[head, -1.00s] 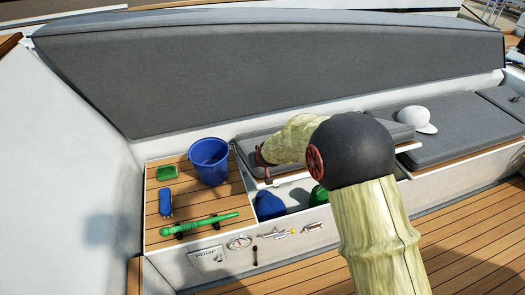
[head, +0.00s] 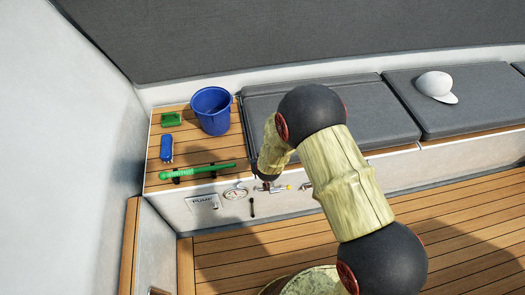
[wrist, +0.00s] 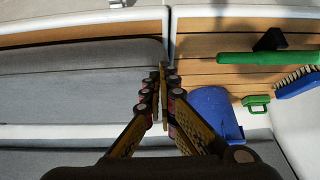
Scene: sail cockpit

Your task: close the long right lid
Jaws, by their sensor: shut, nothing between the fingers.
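The long right lid (head: 370,110) carries a dark grey cushion and lies flat on the bench locker, right of the teak deck section. The locker's inside is hidden under it. The lid's cushion also fills the left of the wrist view (wrist: 70,85). My gripper (head: 265,184) is at the lid's front left corner in the head view, partly hidden by my arm. In the wrist view my gripper's fingers (wrist: 163,68) are shut and empty, over the seam between cushion and teak. I cannot tell whether they touch the lid.
A white cap (head: 435,84) lies on the right cushion. The teak floor (head: 470,210) at right is clear.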

